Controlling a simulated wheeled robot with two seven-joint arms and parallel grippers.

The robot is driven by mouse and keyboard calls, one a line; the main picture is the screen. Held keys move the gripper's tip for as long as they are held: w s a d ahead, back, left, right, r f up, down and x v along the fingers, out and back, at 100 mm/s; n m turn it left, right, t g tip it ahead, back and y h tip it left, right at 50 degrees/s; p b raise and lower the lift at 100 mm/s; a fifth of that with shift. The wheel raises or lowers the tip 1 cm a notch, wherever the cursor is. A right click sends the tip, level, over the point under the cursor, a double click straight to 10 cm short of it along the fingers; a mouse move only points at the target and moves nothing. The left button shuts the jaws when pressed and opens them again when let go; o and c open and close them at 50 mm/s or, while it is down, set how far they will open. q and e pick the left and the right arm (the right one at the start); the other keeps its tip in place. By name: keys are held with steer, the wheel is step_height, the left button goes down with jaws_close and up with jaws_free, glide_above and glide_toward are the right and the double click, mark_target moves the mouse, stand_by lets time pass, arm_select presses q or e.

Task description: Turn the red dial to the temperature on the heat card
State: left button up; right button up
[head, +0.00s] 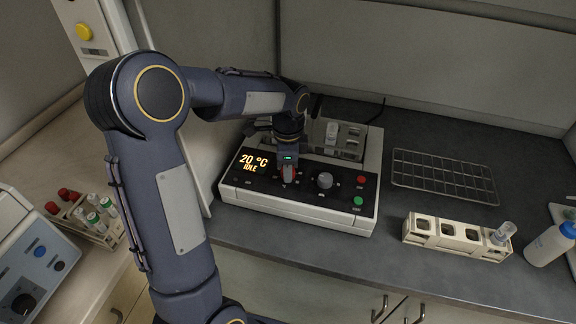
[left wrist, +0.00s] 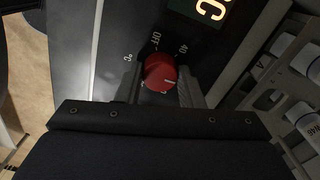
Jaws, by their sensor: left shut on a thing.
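In the left wrist view, the white pointer line on the dial aims to the right of the picture. The marks "OFF", "40" and "°C" show around it; other marks are hidden by the dial and fingers. The display (head: 252,163) reads "20 °C IDLE". I see no heat card that I can make out. My right gripper is not in view.
A grey knob (head: 324,180), a red button (head: 361,180) and a green button (head: 358,201) sit right of the dial. A wire rack (head: 444,176) and a tube rack (head: 456,237) lie on the bench to the right. A white bottle (head: 549,245) stands at the far right.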

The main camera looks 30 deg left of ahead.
arm_select(q)
steer(key=o, duration=1)
steer(key=shift+r, duration=0.1)
step_height(320, 180, up, 8)
steer(key=shift+f, duration=0.15)
steer(key=s+d+n+t+h, duration=0.2)
steer(key=s+n, duration=0.5)
steer(key=s, duration=0.4)
steer(key=s+d+f+n+t+h, duration=0.1)
steer(key=s+d+n+t, duration=0.2)
steer(key=s, duration=0.8)
steer(key=d+n, duration=0.2)
steer(key=n, duration=0.2)
steer(key=shift+s+d+f+t+h, duration=0.15)
steer(key=shift+s+t+h, duration=0.15)
steer(key=shift+s+h, duration=0.1)
